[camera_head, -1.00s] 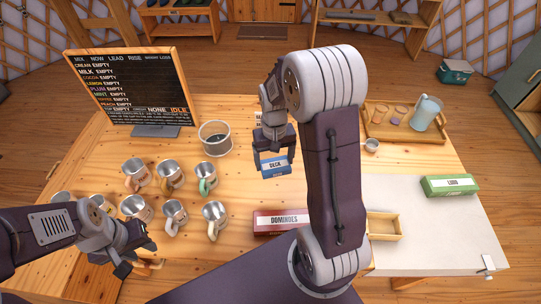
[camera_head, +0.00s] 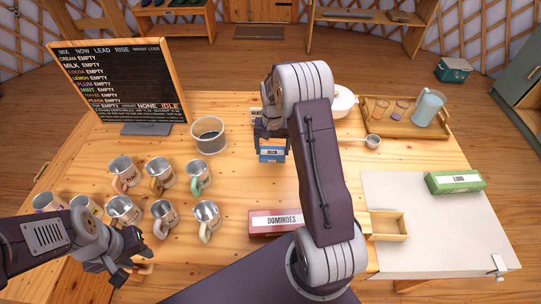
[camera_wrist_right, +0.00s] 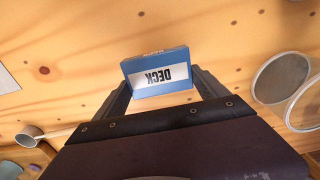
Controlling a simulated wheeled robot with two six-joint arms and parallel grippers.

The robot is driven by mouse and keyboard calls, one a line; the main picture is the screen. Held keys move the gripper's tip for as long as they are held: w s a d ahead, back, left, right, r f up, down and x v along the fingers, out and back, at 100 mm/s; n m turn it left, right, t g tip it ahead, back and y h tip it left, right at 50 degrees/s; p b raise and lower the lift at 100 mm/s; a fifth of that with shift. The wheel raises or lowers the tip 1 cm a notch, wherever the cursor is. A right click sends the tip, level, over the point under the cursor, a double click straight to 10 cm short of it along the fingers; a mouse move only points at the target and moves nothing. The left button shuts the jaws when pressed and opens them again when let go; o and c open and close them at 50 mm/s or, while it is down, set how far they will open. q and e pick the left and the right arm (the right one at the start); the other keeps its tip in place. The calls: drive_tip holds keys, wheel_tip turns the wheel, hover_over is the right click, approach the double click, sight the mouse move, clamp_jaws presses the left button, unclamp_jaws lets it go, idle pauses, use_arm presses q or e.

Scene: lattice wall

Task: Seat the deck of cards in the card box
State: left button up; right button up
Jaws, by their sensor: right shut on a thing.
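The deck of cards (camera_head: 271,154) is a blue box with a white label reading DECK. My right gripper (camera_head: 270,142) is shut on it, near the middle of the table. In the right wrist view the deck (camera_wrist_right: 158,74) sits between the two fingers (camera_wrist_right: 163,88), its label upside down. I cannot tell whether it touches the tabletop. A small open wooden box (camera_head: 404,226), the likeliest card box, stands right of my right forearm and looks empty. My left gripper (camera_head: 128,268) is low at the left, beside the mugs; its finger gap is unclear.
A red DOMINOES box (camera_head: 280,222) lies left of my right elbow. A green box (camera_head: 455,182) lies on the pale mat (camera_head: 440,235). Several mugs (camera_head: 160,176), a pot (camera_head: 209,135) and a menu board (camera_head: 120,85) fill the left. A tray (camera_head: 390,132) stands back right.

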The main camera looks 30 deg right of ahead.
sight(271, 156)
drive_tip(key=shift+w+a+f, duration=0.2)
drive_tip(key=shift+w, duration=0.15)
wheel_tip(271, 156, down, 4)
drive_tip(key=shift+f, duration=0.1)
drive_tip(key=shift+s+f+b, duration=0.1)
drive_tip(key=shift+b, duration=0.2)
drive_tip(key=o, duration=1.5)
drive_tip(key=shift+c, duration=0.2)
